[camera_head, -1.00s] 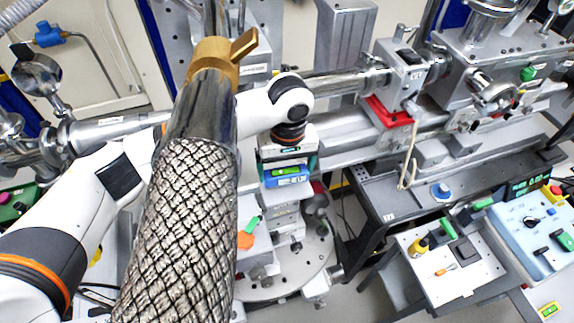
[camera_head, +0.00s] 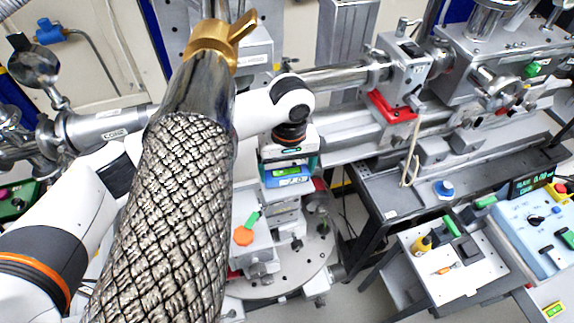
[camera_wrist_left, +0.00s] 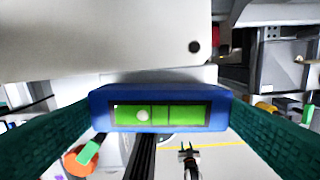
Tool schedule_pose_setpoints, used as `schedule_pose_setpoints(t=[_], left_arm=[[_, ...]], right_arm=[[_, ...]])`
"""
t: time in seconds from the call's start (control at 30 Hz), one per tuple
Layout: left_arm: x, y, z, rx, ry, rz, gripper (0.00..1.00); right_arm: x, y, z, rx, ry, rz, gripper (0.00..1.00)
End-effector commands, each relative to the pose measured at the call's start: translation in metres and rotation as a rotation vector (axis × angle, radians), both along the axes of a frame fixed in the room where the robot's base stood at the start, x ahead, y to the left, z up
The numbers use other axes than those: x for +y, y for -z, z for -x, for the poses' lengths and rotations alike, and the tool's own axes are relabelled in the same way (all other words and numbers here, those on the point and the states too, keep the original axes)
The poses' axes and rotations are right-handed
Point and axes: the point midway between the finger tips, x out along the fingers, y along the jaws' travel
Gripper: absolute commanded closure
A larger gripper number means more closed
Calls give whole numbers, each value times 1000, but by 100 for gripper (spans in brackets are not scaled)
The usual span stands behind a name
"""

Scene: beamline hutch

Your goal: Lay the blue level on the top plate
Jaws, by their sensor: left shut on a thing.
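The blue level (camera_head: 287,182) has a green vial window and sits between the fingers of my left gripper (camera_head: 288,168). In the left wrist view the level (camera_wrist_left: 160,128) lies across the picture, with teal fingers at both ends and a pale bubble left of centre in the vial. My left gripper is shut on it, above the metal stage stack (camera_head: 284,222) on the round base. The top plate cannot be made out clearly beneath the level, and I cannot tell whether the two touch. My right gripper is not in view.
A braided hose (camera_head: 165,215) with a brass end crosses the near left of the head view. An orange knob (camera_head: 243,236) sits left of the stack. A steel beam pipe (camera_head: 335,78) runs behind. A tool-covered cart (camera_head: 455,262) and a blue control box (camera_head: 540,228) stand at right.

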Motion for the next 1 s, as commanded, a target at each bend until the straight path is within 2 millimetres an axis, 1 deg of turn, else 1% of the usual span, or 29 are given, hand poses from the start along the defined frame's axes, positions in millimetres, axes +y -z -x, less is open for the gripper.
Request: schedule_pose_setpoints(t=[0.43, 0.47, 0.5, 0.53, 0.7, 0.8, 0.87, 1.0], left_arm=[[0, 7, 0, 1, 1, 0, 36], [0, 7, 0, 0, 1, 0, 8], [0, 7, 0, 0, 1, 0, 1], [0, 7, 0, 0, 0, 0, 0], [0, 7, 0, 0, 0, 0, 0], [-1, 4, 0, 0, 0, 1, 0], [-1, -1, -1, -1, 1, 1, 0], [-2, -24, -1, -4, 2, 3, 0]], right_arm=[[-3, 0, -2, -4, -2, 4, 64], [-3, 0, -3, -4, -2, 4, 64], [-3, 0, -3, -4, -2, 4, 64], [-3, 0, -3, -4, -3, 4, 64], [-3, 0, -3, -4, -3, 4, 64], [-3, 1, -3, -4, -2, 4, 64], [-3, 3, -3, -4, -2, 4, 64], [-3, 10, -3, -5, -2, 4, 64]])
